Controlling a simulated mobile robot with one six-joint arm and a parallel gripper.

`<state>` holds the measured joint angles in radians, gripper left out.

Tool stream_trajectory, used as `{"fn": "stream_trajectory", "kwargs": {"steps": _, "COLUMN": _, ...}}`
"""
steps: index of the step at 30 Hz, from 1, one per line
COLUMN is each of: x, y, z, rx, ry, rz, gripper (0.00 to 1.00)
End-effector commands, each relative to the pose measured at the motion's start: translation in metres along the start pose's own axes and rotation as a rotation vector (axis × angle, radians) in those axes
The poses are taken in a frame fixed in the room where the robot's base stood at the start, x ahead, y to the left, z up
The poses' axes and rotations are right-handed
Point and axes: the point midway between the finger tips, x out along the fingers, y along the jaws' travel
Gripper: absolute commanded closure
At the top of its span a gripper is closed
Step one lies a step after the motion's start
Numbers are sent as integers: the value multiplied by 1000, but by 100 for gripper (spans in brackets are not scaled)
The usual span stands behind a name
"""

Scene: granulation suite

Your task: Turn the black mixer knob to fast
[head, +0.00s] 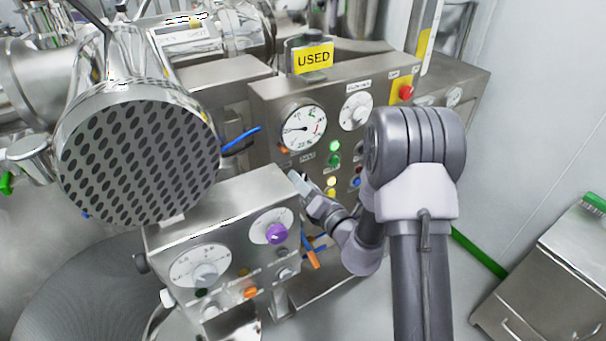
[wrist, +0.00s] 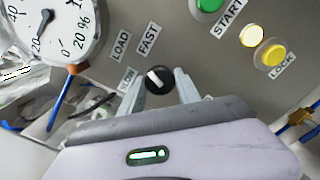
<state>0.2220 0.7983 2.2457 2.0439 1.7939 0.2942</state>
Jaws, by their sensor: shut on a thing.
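The black mixer knob (wrist: 157,80) sits on the grey control panel (wrist: 195,60) in the wrist view. Its white pointer slants towards the upper left. My gripper (wrist: 163,83) is shut on the knob, one finger on each side. In the head view my gripper (head: 304,188) reaches the lower part of the rear panel, and the knob cannot be made out there.
A dial gauge (wrist: 50,30), a green START button (wrist: 207,4) and yellow buttons (wrist: 270,52) are near the knob. In the head view a front box with a purple knob (head: 276,233) and a perforated round head (head: 137,152) stand to the left of my arm.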

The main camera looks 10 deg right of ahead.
Motion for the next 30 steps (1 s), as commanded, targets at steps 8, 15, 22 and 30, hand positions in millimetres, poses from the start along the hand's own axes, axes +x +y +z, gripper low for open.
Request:
{"fn": "stream_trajectory", "kwargs": {"steps": 8, "x": 0, "y": 3, "z": 2, "rx": 227, "ry": 1, "rz": 0, "gripper": 100}}
{"fn": "stream_trajectory", "kwargs": {"steps": 15, "x": 0, "y": 2, "z": 2, "rx": 368, "ry": 1, "rz": 1, "gripper": 100}}
{"fn": "stream_trajectory", "kwargs": {"steps": 22, "x": 0, "y": 1, "z": 1, "rx": 442, "ry": -1, "rz": 1, "gripper": 100}}
{"fn": "stream_trajectory", "kwargs": {"steps": 30, "x": 0, "y": 1, "z": 1, "rx": 468, "ry": -1, "rz": 2, "gripper": 100}}
